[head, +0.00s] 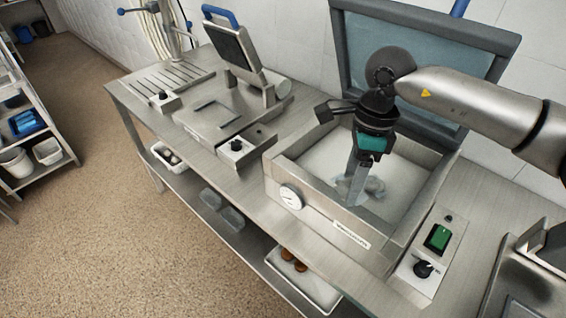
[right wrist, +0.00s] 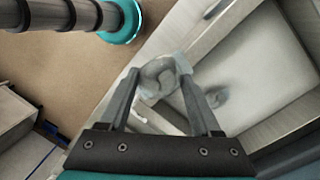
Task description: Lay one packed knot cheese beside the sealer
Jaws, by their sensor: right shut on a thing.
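The sealer (head: 318,218) is a steel vacuum chamber on the bench with its lid (head: 450,65) raised. My right gripper (head: 356,192) points down into the open chamber. In the right wrist view its fingers (right wrist: 158,78) are shut on a packed knot cheese (right wrist: 160,72) in a clear bag. My left gripper is out of view.
Left of the sealer stands a steel machine with a tilted dark panel (head: 230,50). A control box (head: 430,250) with a green switch sits at the chamber's right. The bench strip (head: 235,165) before the left machine is narrow. Trays (head: 305,285) stand on the lower shelf.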

